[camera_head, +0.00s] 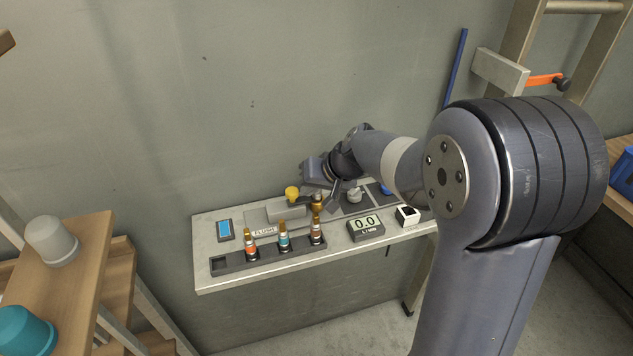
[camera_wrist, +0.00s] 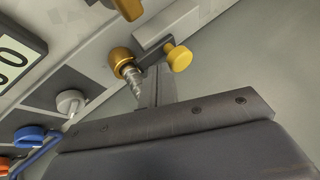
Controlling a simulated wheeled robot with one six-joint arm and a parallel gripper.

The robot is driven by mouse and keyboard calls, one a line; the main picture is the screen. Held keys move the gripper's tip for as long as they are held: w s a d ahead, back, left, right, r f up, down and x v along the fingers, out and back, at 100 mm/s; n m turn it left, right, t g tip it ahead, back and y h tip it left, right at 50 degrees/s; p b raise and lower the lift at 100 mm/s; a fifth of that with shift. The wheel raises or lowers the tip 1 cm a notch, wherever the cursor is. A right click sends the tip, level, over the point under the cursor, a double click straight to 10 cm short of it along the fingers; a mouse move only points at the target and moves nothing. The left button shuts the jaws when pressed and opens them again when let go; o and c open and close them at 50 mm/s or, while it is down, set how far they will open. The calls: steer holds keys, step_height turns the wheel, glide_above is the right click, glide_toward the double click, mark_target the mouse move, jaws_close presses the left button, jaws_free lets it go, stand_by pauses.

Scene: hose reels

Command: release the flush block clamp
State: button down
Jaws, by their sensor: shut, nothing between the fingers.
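The grey flush block (camera_head: 287,212) sits on the bench behind a FLUSH label (camera_head: 264,231). The clamp's yellow knob (camera_head: 292,193) stands at the block's back; it also shows in the wrist view (camera_wrist: 179,57) on a dark grey lever. A brass fitting (camera_wrist: 122,60) with a ribbed stem is at the block's end, left of the knob in the wrist view. My gripper (camera_head: 322,190) is just right of the knob in the head view. In the wrist view its fingers (camera_wrist: 156,82) are shut and empty, close beside the knob and fitting. I cannot tell whether they touch the knob.
A dark rack (camera_head: 225,264) holds three brass-tipped fittings along the bench front. A gauge reading 0.0 (camera_head: 366,228) and a small white-and-black box (camera_head: 407,215) stand to the right. A grey knob (camera_head: 354,194) is beside my gripper. The wall is close behind.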

mark_target(291, 194)
steer(key=shift+f, duration=0.1)
steer(key=shift+s+a, duration=0.25)
steer(key=shift+a, duration=0.65)
steer(key=shift+s+a, duration=0.25)
steer(key=shift+a, duration=0.6)
